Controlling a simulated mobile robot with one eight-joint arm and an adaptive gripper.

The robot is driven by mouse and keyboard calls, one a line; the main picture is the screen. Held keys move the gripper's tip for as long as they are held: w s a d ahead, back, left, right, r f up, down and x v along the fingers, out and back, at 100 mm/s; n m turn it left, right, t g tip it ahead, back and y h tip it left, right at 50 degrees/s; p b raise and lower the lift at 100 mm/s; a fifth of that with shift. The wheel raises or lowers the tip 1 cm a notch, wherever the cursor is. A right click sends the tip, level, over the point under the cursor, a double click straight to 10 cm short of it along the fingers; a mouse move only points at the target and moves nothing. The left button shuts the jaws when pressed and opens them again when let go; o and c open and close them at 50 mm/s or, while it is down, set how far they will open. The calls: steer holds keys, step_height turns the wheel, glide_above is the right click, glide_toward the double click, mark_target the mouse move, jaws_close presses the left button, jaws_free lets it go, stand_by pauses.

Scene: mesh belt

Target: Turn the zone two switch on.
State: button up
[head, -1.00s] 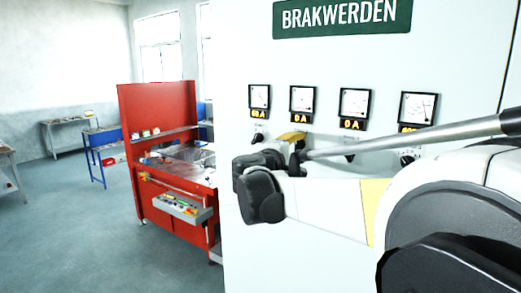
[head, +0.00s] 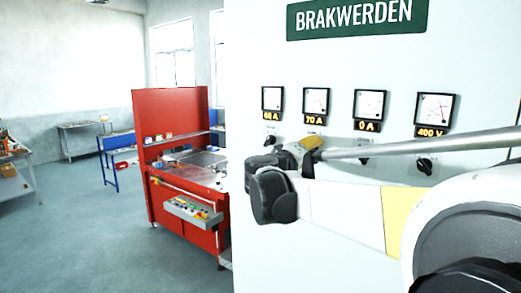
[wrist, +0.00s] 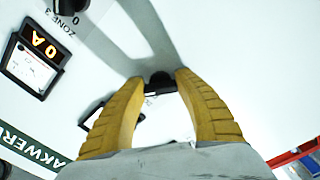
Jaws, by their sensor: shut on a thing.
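My gripper (head: 313,143) is at the white panel, just under the second meter (head: 316,102), which reads 70 A. In the wrist view its two yellow fingers (wrist: 159,84) are closed on a black rotary knob, the zone two switch (wrist: 160,77). Most of that knob and its label are hidden, so its pointer direction is hard to tell. The head view hides this switch behind my gripper. The zone three switch (wrist: 70,5) stands beside it, with its meter (wrist: 35,60) reading 0 A.
Two other meters show on the panel: one at left (head: 271,101) and one at right (head: 435,111) reading 400 V. A black knob (head: 425,165) sits under the right one. A red workstation (head: 170,120) stands left of the panel, with open floor (head: 90,230) beyond.

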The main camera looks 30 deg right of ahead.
stand_by(0.3)
steer(key=o, duration=1.2)
steer(key=v, duration=1.2)
